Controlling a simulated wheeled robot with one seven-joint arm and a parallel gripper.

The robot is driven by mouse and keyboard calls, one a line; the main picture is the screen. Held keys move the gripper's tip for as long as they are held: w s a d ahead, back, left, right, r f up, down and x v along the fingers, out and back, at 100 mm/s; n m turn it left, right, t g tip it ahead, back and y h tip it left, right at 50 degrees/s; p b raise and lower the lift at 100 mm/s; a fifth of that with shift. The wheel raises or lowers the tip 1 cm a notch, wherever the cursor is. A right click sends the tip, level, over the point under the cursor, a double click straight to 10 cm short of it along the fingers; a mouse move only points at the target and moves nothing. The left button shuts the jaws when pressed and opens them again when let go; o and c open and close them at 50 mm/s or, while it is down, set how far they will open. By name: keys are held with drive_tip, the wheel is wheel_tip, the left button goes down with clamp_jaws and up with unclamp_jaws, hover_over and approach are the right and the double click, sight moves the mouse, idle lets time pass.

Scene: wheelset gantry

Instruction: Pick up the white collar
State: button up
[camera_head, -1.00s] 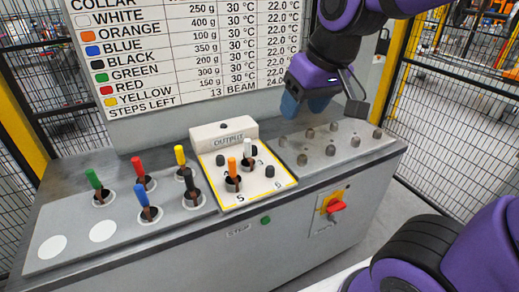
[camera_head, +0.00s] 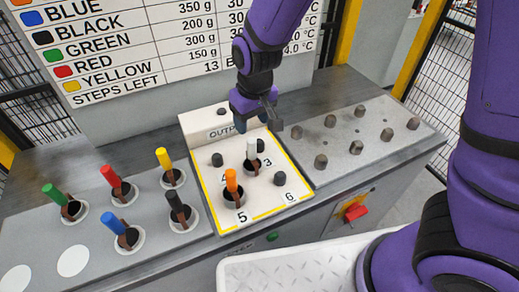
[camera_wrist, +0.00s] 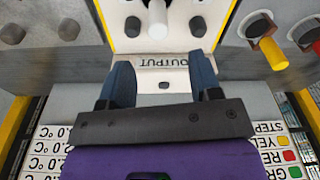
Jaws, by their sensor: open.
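The white collar (camera_head: 252,150) stands upright on the output panel (camera_head: 213,206), behind and to the right of the orange collar (camera_head: 232,182). In the wrist view the white collar (camera_wrist: 157,14) shows at the top, partly cut off by the frame edge, beyond the fingertips. My gripper (camera_head: 256,126) is open and empty, over the back part of the output panel near its label. In the wrist view my gripper's two dark blue fingers (camera_wrist: 160,72) are spread apart with the output label between them.
Green (camera_head: 56,194), red (camera_head: 112,177), yellow (camera_head: 164,159), blue (camera_head: 115,225) and black (camera_head: 175,202) collars stand in holes on the left. Several bare grey pegs (camera_head: 355,147) fill the right plate. A sign board (camera_head: 150,60) stands behind the bench.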

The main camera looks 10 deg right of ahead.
sight(251, 148)
drive_tip(key=f, duration=0.5)
drive_tip(key=shift+w+a, duration=0.1)
drive_tip(key=shift+w, duration=0.25)
drive_tip(key=shift+w+f, duration=0.15)
drive_tip(key=shift+f, duration=2.8)
drive_tip(key=shift+c, duration=0.2)
clamp_jaws()
